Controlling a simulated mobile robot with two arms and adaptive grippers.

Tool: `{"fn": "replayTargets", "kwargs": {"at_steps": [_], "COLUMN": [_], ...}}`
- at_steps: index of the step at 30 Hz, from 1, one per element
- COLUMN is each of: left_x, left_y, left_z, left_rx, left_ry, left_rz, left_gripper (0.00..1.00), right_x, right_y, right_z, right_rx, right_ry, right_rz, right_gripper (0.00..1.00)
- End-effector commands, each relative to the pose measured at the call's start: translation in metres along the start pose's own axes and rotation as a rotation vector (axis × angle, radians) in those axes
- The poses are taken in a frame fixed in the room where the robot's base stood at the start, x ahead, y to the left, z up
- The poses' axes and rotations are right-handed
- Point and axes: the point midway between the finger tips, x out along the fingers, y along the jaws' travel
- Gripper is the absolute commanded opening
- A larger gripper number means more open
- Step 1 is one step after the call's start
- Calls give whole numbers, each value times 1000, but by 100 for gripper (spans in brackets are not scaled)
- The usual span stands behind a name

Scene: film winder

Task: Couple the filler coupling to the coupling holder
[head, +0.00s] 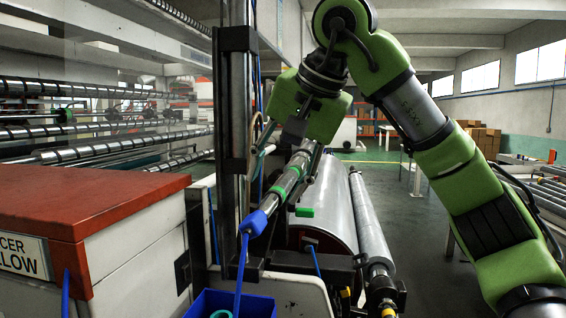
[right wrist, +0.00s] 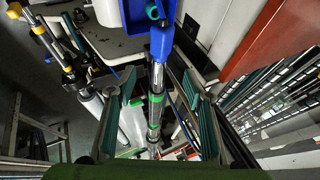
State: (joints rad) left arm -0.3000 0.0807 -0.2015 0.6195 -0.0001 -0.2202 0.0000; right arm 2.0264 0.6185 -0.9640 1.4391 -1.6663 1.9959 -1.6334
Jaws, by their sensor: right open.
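The filler coupling appears to be the slim metal tube (head: 287,183) with green bands and a blue end (head: 257,221). It stands tilted beside a dark upright post, and a blue hose runs down from its blue end. In the right wrist view the tube (right wrist: 157,78) runs between my fingers. My right gripper (head: 303,168) is open, its fingers on either side of the tube with gaps showing in the right wrist view (right wrist: 156,88). I cannot make out for certain which part is the coupling holder. My left gripper is not in view.
A blue bin (head: 262,301) with a teal ring (head: 221,314) stands below. A red-topped cabinet (head: 95,196) is at the left, the dark post (head: 234,130) close beside the tube. A large metal roll (head: 325,208) lies behind. Open floor shows at the right.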

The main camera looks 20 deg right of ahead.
Motion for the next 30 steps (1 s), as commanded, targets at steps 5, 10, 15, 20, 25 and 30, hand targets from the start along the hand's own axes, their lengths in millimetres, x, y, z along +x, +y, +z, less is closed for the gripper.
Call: {"fn": "replayTargets", "kwargs": {"at_steps": [5,10,15,20,25,30], "left_x": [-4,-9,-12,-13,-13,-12], "left_y": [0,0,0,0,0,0], "left_z": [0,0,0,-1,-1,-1], "left_rx": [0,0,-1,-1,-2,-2], "left_ry": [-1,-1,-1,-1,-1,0], "left_rz": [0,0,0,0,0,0], "left_gripper": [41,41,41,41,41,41], "right_x": [37,66,87,95,96,96], "right_y": [0,0,-1,0,0,0], "right_z": [0,0,0,0,0,0], "right_rx": [2,0,1,1,1,1], "right_ry": [-3,-3,-2,-2,-1,-1], "right_rz": [2,1,-1,-1,-2,-2], "right_gripper": [47,47,47,47,47,28]}}
